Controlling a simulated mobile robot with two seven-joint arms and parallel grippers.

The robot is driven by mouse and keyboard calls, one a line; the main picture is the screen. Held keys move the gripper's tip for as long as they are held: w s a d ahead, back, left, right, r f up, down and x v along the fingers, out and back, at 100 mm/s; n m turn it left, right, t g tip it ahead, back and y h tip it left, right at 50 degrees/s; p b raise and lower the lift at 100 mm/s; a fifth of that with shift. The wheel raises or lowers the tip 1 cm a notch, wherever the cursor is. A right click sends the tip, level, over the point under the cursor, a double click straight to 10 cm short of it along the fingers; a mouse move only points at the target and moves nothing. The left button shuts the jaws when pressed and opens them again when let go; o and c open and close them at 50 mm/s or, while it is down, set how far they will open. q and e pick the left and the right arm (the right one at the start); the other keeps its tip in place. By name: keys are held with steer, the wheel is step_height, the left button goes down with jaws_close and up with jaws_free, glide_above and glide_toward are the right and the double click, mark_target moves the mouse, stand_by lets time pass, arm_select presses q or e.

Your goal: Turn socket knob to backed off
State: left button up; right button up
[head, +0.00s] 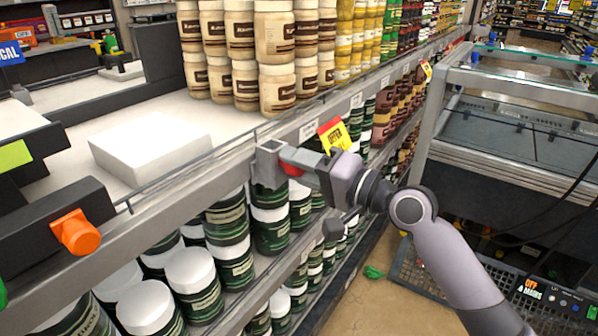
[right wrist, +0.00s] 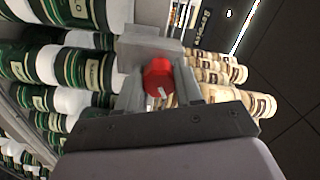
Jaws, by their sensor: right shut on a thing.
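The socket knob is red with a pale pointer line and sits between my fingers in the right wrist view (right wrist: 158,76). In the head view only a bit of the knob (head: 291,170) shows beneath a finger. It is mounted on a grey socket block (head: 268,163) at the shelf's front edge, also seen in the right wrist view (right wrist: 148,46). My right gripper (head: 300,160) reaches in from the right and is shut on the knob, one finger on each side in the right wrist view (right wrist: 158,90). My left gripper is out of view.
A white box (head: 150,146) lies on the shelf top. Cream jars (head: 275,40) stand behind, and green-labelled jars (head: 192,280) fill the shelves below. A yellow-red tag (head: 336,134) is close to the gripper. A dark bar with an orange knob (head: 76,232) is at left.

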steer(key=n+b, duration=0.2)
steer(key=n, duration=0.3)
steer(key=shift+f+n, duration=0.15)
steer(key=shift+n, duration=0.15)
steer(key=n+b, duration=0.2)
steer(key=n, duration=0.1)
steer(key=shift+n, duration=0.7)
steer(key=o, duration=1)
steer(key=shift+o, duration=0.2)
steer(key=shift+s+d, duration=0.1)
steer(key=v, duration=0.7)
